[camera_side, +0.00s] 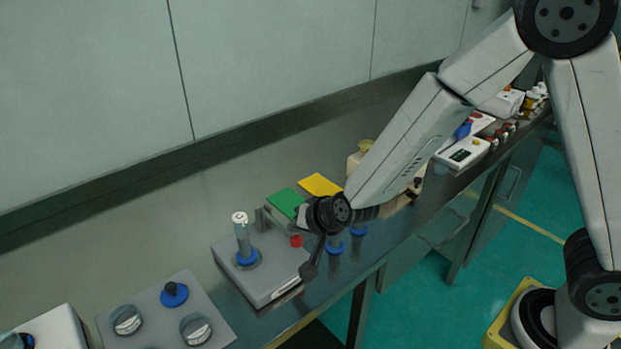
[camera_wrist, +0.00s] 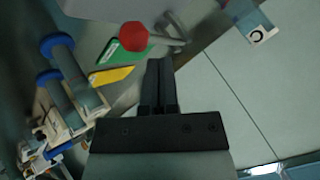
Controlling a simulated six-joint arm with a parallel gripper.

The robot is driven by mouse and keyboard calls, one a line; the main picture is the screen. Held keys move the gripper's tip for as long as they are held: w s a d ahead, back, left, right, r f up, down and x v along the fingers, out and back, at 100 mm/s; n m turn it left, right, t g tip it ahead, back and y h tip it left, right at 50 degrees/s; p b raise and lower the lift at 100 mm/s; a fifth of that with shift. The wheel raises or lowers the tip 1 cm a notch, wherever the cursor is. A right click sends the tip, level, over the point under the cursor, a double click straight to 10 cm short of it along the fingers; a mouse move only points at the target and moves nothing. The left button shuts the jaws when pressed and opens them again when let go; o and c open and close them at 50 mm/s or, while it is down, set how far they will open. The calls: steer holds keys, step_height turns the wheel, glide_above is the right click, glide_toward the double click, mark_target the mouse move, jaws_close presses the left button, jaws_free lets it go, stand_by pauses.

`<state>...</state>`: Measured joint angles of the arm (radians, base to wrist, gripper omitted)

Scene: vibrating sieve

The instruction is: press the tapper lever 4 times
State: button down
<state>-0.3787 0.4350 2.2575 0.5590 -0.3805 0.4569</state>
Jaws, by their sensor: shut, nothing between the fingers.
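The tapper lever shows as a red ball knob (camera_side: 296,241) over the right part of a grey sieve base (camera_side: 236,247). In the wrist view the red knob (camera_wrist: 133,36) sits at the end of a grey lever arm (camera_wrist: 168,44). My gripper (camera_side: 309,271) points down just right of the knob in the side view. In the wrist view my gripper (camera_wrist: 158,64) is shut and empty, its tips just below and right of the knob in the picture. They look apart from the knob, though the height gap is hard to tell.
A clear column with a blue ring (camera_side: 244,240) stands on the base. Green (camera_side: 286,202) and yellow (camera_side: 320,185) blocks lie behind. Blue-ringed cylinders (camera_side: 335,246) stand right of my gripper. The bench's back strip is clear.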

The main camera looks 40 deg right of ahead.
steer(key=shift+r, duration=0.2)
stand_by(0.3)
steer(key=shift+r, duration=2.4)
steer(key=shift+r, duration=0.2)
stand_by(1.0)
steer(key=shift+r, duration=1.7)
steer(key=shift+f, duration=0.35)
steer(key=shift+f, duration=4.05)
